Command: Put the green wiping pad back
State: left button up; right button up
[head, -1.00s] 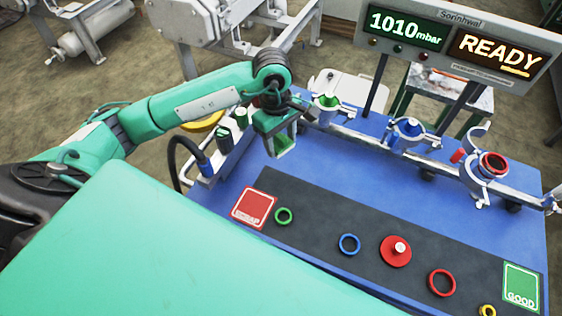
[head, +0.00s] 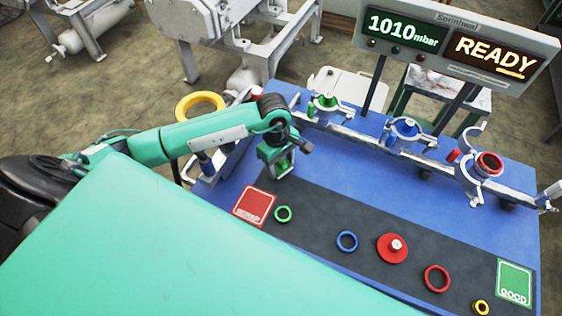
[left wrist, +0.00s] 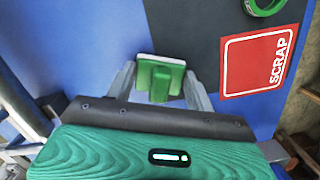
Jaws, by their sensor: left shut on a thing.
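My left gripper (head: 278,160) is over the blue table (head: 330,155), just behind the red SCRAP square (head: 254,206). In the left wrist view its two fingers (left wrist: 160,92) are shut on the green wiping pad (left wrist: 160,78), a green block with a pale edge. The pad shows as a small green patch between the fingers in the head view (head: 284,166). I cannot tell whether it touches the table. The SCRAP square (left wrist: 259,62) is right of the pad in the left wrist view. My right gripper is not in view.
A rail (head: 360,138) with several clamps runs behind. My arm partly hides the left-edge rack (head: 207,165).

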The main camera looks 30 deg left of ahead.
pick_arm(q)
jog(key=shift+f, duration=0.2)
jog(key=o, duration=0.9)
jog(key=shift+o, duration=0.2)
jog(key=shift+r, duration=0.1)
jog(key=shift+r, duration=0.1)
notch_tip(320, 180, up, 12)
jog(key=a+b, duration=0.1)
jog(key=b, duration=0.2)
jog(key=shift+w+a, duration=0.25)
